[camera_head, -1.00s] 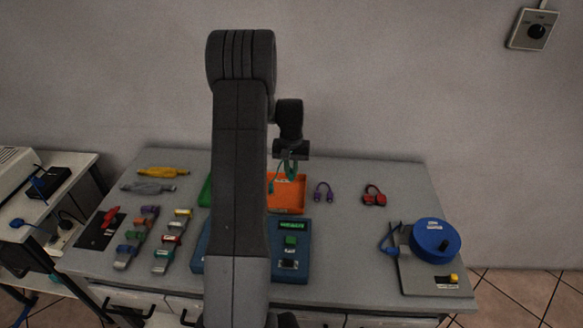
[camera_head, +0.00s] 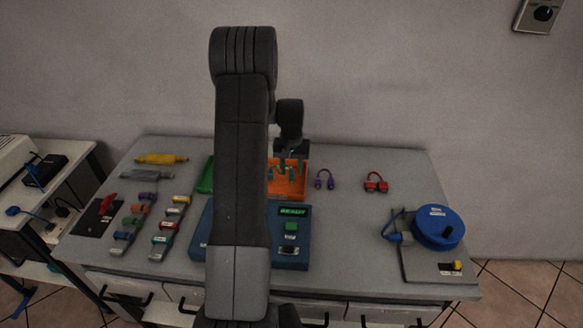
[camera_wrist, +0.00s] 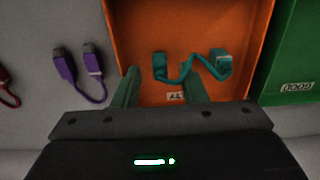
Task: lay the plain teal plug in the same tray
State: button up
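The orange tray (camera_head: 300,192) is at the back middle of the bench, right of my arm. In the wrist view the orange tray (camera_wrist: 150,22) fills the middle. A teal cable (camera_wrist: 190,66) appears inside it, with one teal plug (camera_wrist: 160,66) between my fingertips and another teal plug (camera_wrist: 220,66) to the right. I cannot tell which plug is plain, or whether both touch the floor. My gripper (camera_head: 291,176) is low over the tray. In the wrist view its green fingers (camera_wrist: 160,76) are spread, with no contact on the plug visible.
A green tray (camera_wrist: 288,60) adjoins the orange tray, its label reading upside down. A purple cable (camera_head: 324,179) and a red one (camera_head: 376,182) lie to the right. A blue tester box (camera_head: 292,262) stands in front, and a blue reel (camera_head: 438,228) at the far right.

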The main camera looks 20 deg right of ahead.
jog(key=shift+r, duration=0.1)
notch_tip(320, 180, up, 14)
jog(key=b, duration=0.1)
dwell(0.4)
jog(key=shift+f, duration=0.25)
notch_tip(320, 180, down, 13)
jog(key=shift+f+p, duration=0.15)
jog(key=shift+p, duration=0.6)
jog(key=shift+r+p, duration=0.65)
jog(key=shift+r, duration=0.75)
